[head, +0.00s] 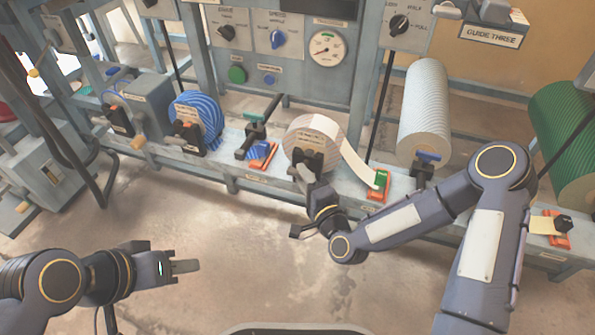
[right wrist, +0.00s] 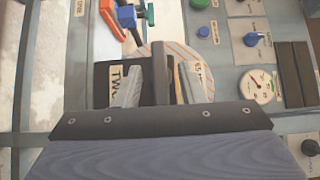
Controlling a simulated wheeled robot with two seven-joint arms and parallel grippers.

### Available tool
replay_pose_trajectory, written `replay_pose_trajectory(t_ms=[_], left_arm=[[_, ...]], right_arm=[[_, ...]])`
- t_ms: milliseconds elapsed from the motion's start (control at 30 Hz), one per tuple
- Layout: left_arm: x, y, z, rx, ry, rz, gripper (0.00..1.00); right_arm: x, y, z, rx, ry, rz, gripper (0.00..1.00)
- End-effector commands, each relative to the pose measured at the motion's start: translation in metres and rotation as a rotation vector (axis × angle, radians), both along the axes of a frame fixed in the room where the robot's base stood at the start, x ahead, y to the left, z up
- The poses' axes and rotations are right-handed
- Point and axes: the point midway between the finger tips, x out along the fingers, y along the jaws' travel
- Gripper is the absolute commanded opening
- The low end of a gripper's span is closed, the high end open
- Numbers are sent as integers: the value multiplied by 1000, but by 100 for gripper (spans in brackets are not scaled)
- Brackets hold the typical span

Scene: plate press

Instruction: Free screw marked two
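A black block with a label reading TWO (right wrist: 117,78) is in the right wrist view, in front of a striped roll (right wrist: 158,48). A dark upright bar (right wrist: 161,78), perhaps part of the screw, stands between the fingers of my right gripper (right wrist: 160,92). The fingers are apart, with gaps visible beside the bar. In the head view, my right gripper (head: 308,185) is just below the black holder (head: 307,160) on the front of the middle roll (head: 297,134); its fingers are partly hidden. My left gripper (head: 185,267) is over the floor, away from the machine; its finger gap is not clear.
A blue roll (head: 207,112) and blue-handled clamp (head: 250,146) are left of the middle roll. A white strip runs to an orange-and-green clip (head: 379,183). A grey roll (head: 426,105) and green roll (head: 568,130) stand further right. The floor (head: 250,235) in front is clear.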

Motion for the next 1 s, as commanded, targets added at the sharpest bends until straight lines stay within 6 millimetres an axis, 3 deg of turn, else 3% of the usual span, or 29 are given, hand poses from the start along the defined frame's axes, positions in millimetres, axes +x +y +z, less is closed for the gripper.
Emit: replay_pose_trajectory(t_ms=[233,567,867,1000], left_arm=[[0,0,-10,0,0,0,36],[0,0,-10,0,0,0,36],[0,0,-10,0,0,0,36],[0,0,-10,0,0,0,36]], right_arm=[[28,15,0,0,-3,1,36],[33,17,1,0,1,1,36],[33,17,1,0,0,1,0],[33,17,1,-1,0,1,0]])
